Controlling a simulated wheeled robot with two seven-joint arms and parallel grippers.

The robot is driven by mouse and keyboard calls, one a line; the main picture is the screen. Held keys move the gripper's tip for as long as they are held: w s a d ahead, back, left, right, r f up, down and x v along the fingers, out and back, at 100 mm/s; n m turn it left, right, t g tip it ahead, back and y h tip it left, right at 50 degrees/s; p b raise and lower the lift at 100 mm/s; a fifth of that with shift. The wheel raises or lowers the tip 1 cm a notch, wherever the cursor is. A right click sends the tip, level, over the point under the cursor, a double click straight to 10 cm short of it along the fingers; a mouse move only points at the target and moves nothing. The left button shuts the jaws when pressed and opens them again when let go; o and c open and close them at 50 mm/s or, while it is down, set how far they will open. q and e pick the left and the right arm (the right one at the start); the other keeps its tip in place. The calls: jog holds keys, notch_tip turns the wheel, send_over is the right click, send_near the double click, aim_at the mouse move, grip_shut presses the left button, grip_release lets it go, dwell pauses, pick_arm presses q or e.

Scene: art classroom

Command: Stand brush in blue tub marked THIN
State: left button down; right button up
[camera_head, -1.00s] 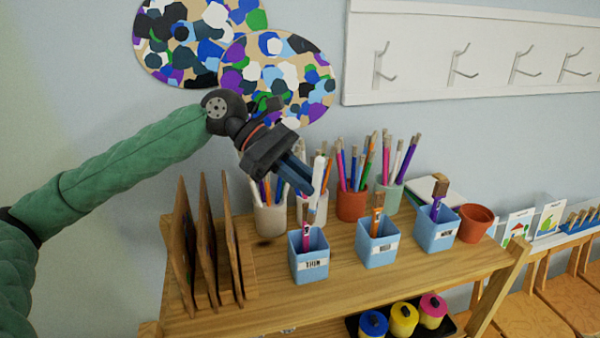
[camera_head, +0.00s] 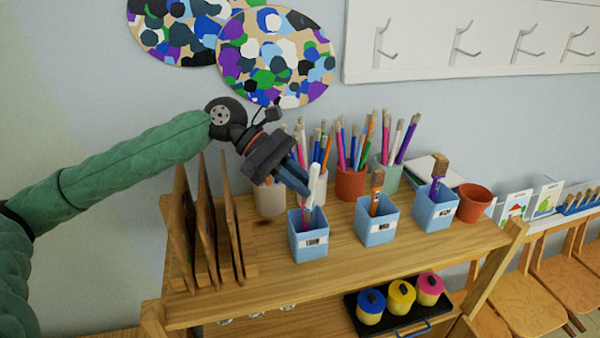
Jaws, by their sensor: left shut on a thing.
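The blue tub marked THIN (camera_head: 309,246) stands on the wooden shelf top at the left of the row of blue tubs. A thin purple-pink brush (camera_head: 304,217) shows in it. My left gripper (camera_head: 308,189) is shut on a white-handled brush (camera_head: 314,178), just above the THIN tub. The brush is near upright, slightly tilted, with its lower end at the tub's mouth. I cannot tell how far inside the rim it reaches. My right gripper is out of view.
Blue tubs MID (camera_head: 378,228) and another (camera_head: 436,214) stand to the right, each with a brush. Pots of pencils and brushes, like the terracotta one (camera_head: 350,184), stand behind. Upright wooden boards (camera_head: 205,225) are close on the left. The shelf front is clear.

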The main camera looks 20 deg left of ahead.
pick_arm(q)
jog(key=shift+s+d+f, duration=0.1)
jog(key=shift+s+f, duration=0.05)
jog(key=shift+f, duration=0.55)
jog(key=shift+s+d+f, duration=0.1)
jog(key=shift+s+f, duration=0.05)
jog(key=shift+f, duration=0.55)
jog(key=c, duration=1.4)
grip_release()
jog(key=shift+o, duration=0.2)
